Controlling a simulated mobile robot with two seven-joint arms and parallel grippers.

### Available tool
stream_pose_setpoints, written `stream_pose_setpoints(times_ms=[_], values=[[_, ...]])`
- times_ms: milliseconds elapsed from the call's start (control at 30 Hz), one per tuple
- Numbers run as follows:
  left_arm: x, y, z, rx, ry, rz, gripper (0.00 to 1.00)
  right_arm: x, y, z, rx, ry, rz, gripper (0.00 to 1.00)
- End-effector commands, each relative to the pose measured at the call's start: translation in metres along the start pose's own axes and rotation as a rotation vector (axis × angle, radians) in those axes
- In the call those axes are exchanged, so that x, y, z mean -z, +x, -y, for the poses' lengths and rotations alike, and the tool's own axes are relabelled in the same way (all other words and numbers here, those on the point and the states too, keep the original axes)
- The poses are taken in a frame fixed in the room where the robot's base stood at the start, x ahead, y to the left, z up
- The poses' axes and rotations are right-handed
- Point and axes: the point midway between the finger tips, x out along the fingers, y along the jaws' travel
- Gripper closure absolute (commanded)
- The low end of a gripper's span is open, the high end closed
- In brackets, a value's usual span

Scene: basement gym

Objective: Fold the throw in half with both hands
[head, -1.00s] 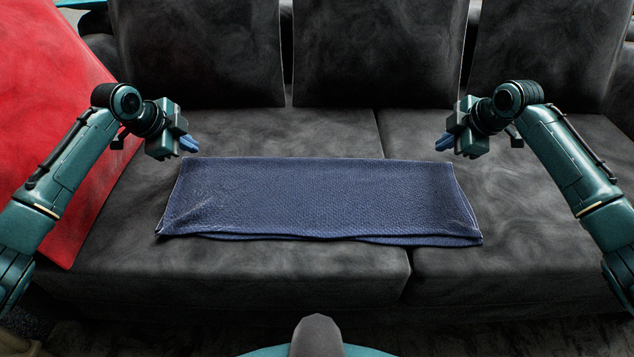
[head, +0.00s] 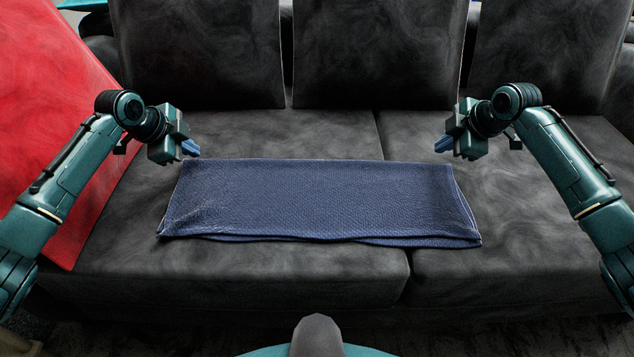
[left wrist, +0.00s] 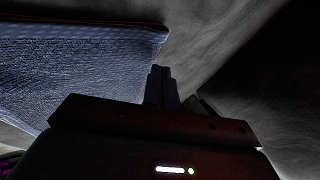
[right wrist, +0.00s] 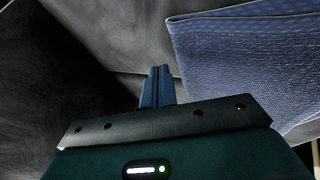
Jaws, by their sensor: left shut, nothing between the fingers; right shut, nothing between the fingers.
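The blue throw (head: 318,200) lies flat on the sofa seat, doubled over into a wide rectangle. Its layered edges show along the front, slightly uneven at the front right. My left gripper (head: 190,148) is shut and empty just beyond the throw's back left corner. My right gripper (head: 443,145) is shut and empty just beyond the back right corner. In the left wrist view the shut fingers (left wrist: 161,86) are beside a corner of the throw (left wrist: 80,75). In the right wrist view the shut fingers (right wrist: 157,87) are beside the throw (right wrist: 250,65), apart from it.
The dark grey sofa seat (head: 300,278) bears the throw, with a seam between cushions under its right part. Grey back cushions (head: 375,55) stand behind. A red panel-like thing (head: 50,120) leans at the left, behind my left arm. The seat in front of the throw is clear.

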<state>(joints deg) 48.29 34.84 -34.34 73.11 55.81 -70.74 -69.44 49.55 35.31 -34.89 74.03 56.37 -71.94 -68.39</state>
Motion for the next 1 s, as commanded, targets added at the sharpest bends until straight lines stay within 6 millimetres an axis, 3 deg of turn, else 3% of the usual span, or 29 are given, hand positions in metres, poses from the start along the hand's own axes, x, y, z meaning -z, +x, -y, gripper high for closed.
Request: stream_pose_setpoints(times_ms=[367, 700, 1000], values=[[0.001, -0.003, 0.002, 0.002, 0.001, -0.001, 1.0, 0.0, -0.001, -0.001, -0.002, 0.0, 0.0, 1.0], [0.022, -0.064, 0.035, 0.003, 0.001, 0.0, 1.0, 0.022, -0.062, -0.034, -0.004, -0.001, 0.0, 1.0], [0.024, -0.068, 0.037, 0.0, 0.0, 0.0, 1.0, 0.023, -0.066, -0.036, 0.0, 0.0, 0.0, 1.0]])
